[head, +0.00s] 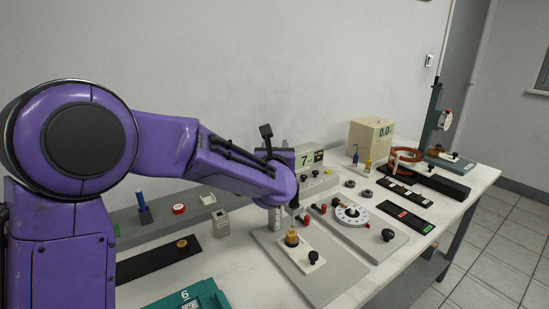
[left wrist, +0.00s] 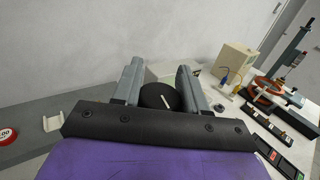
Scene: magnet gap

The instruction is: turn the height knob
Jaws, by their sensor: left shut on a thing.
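The height knob (left wrist: 152,95) is round and black with a white pointer line, and its face shows in the left wrist view. The line slants up to the left. My left gripper (left wrist: 159,88) has one grey finger on each side of the knob and is shut on it. In the head view my purple left arm comes in from the left, and the gripper (head: 284,158) is mostly behind its wrist. The knob is hidden there. A pale post with markings (head: 275,219) stands just below the wrist. My right gripper is not in view.
A grey plate with a brass piece (head: 291,238) and a plate with a white dial (head: 351,214) lie in front of the wrist. A display box (head: 309,158) and a cream box (head: 371,138) stand behind. Left are a blue-topped peg (head: 142,205) and a teal box (head: 188,296).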

